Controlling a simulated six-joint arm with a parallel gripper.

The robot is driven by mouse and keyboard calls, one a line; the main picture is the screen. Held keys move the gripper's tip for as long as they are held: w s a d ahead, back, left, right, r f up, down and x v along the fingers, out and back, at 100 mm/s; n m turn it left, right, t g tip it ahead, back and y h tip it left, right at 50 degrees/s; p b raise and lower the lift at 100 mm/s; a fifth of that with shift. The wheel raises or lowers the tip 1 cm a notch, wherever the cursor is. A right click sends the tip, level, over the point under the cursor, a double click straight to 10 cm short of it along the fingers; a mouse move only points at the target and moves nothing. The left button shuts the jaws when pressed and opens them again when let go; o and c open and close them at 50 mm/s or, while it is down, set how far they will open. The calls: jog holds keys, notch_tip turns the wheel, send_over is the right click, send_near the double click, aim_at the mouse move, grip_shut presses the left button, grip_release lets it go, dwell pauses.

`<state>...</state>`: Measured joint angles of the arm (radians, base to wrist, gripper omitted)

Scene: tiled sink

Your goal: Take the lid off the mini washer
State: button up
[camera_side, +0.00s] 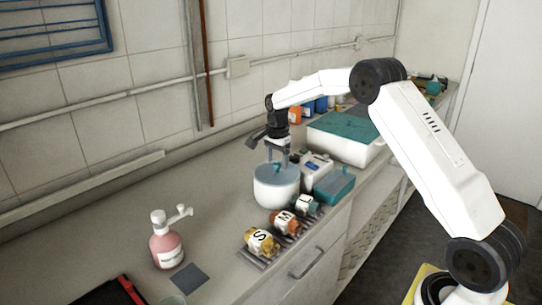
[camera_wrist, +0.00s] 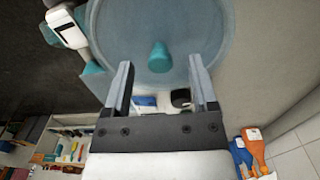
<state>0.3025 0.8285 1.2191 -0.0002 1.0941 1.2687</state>
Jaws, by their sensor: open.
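The mini washer (camera_side: 276,192) is a white round tub standing on the counter. Its translucent bluish lid (camera_side: 263,172) covers the top and has a small teal knob (camera_side: 277,169) in the middle. In the wrist view the lid (camera_wrist: 205,30) fills the top middle, with the teal knob (camera_wrist: 159,57) near its centre. My gripper (camera_side: 277,160) is open above the lid, pointing down. In the wrist view my gripper's fingers (camera_wrist: 160,75) stand apart on either side of the knob's line, with nothing between them visibly held. I cannot tell the exact height of the fingertips over the lid.
A white device (camera_side: 316,167) and a teal box (camera_side: 334,186) stand close right of the washer. A large teal-topped white container (camera_side: 345,138) is behind. Labelled bottles (camera_side: 262,241) lie in front. A pink pump bottle (camera_side: 167,246) stands left; the counter between is clear.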

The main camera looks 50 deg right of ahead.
jog(key=shift+f, duration=0.5)
grip_shut()
